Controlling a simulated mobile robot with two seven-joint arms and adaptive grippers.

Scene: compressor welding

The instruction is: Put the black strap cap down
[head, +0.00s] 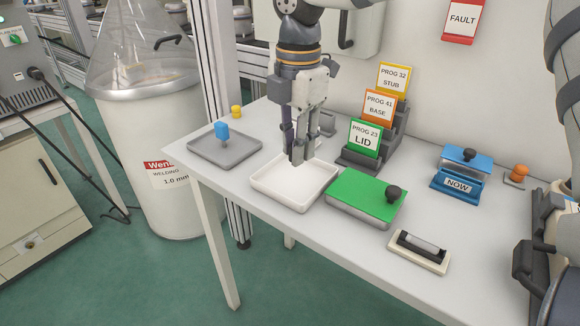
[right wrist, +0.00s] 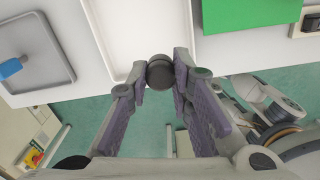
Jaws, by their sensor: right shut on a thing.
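The black strap cap (right wrist: 160,72) is a small dark round piece between my right gripper's fingertips in the right wrist view. My right gripper (head: 298,158) points down over the white tray (head: 265,188) in the head view, with its fingers shut on the cap. The cap is hardly distinguishable from the fingers there. In the right wrist view the white tray (right wrist: 112,22) lies beyond the fingertips, and the cap shows near its front edge. I cannot tell the cap's exact height over the tray. My left gripper is not in view.
A grey tray (head: 208,154) with a blue-handled piece (head: 222,131) is left of the white tray. A green plate (head: 345,196) with a black knob (head: 394,192) is right of it. Behind stand the LID, BASE and STUB cards (head: 364,138). The blue NOW holder (head: 458,186) is farther right.

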